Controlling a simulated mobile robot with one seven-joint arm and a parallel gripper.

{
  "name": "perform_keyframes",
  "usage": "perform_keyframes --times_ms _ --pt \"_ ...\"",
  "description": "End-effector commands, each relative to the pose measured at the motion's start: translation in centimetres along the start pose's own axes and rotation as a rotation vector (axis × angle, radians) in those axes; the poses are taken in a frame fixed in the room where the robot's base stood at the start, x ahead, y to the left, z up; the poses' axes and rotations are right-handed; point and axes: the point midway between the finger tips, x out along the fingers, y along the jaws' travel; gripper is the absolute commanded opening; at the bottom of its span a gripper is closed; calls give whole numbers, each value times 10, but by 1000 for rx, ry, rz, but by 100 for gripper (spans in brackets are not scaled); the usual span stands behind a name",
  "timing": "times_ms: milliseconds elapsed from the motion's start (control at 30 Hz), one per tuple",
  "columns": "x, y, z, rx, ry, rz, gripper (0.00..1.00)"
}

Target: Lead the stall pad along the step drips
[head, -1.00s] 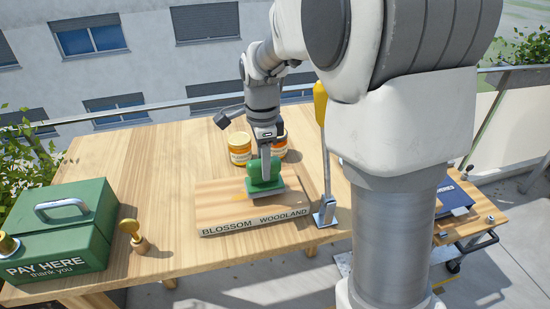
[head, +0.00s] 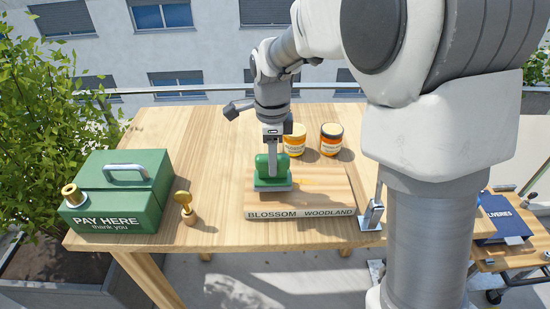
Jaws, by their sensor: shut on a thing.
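The stall pad is a green block with a rounded green handle and a pale base (head: 272,182). It sits on the left part of the wooden step (head: 325,195), whose front edge reads BLOSSOM and WOODLAND. My gripper (head: 272,158) is shut on the pad's green handle from above. A small yellow-orange drip mark (head: 304,182) shows on the step's top, right of the pad. Anything under the pad is hidden.
Two honey jars, one lighter (head: 294,140) and one darker (head: 331,139), stand behind the step. A green PAY HERE box (head: 118,190) and a brass stamp (head: 185,207) are at left. A metal stand (head: 373,213) is at the step's right end.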

Motion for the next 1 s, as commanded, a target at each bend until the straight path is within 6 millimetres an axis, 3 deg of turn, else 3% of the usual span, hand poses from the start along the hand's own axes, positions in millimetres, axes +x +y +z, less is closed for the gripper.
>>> perform_keyframes --times_ms 333,1000 --pt "16 0 0 0 1 2 0" --pt "20 0 0 0 0 0 0"
